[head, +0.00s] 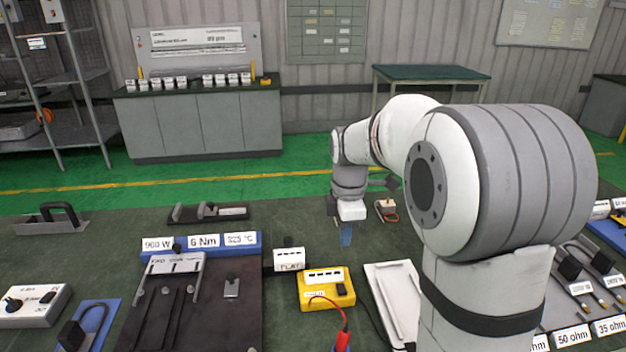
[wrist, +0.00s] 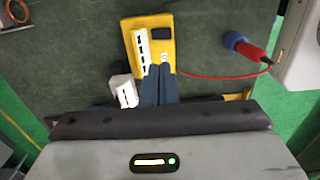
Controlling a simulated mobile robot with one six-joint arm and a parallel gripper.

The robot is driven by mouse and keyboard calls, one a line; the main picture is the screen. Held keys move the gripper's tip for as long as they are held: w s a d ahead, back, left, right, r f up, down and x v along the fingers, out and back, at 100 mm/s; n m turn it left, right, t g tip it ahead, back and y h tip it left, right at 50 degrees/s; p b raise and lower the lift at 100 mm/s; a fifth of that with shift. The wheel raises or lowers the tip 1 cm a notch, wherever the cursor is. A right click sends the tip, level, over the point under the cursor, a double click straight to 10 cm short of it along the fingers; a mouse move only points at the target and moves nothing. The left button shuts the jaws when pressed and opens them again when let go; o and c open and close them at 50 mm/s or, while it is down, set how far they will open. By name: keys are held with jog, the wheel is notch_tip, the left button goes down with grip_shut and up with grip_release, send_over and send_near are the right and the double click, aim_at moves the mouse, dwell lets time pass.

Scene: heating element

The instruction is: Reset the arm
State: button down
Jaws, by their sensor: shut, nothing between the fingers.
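My gripper (head: 346,238) hangs pointing down over the green bench top in the head view, behind the yellow multimeter. In the wrist view its two dark blue fingertips (wrist: 160,72) are together with nothing between them. They overlap the lower part of the yellow multimeter (wrist: 148,46) in that picture; no contact can be made out. The multimeter also shows in the head view (head: 325,302), lying apart from the gripper. My arm covers much of the right side of the head view.
A dark fixture plate (head: 210,320) with a blue label strip (head: 200,243) lies at left. A white block (head: 289,260) stands beside the multimeter. A red probe (head: 343,338) with its cable and a white tray (head: 378,275) lie nearby. Open bench (head: 280,215) lies behind.

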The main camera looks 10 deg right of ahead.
jog(key=s+m+t, duration=0.2)
jog(key=s+m, duration=1.5)
jog(key=s, duration=0.4)
jog(key=shift+s+d+m+t, duration=0.2)
jog(key=shift+m+t, duration=0.2)
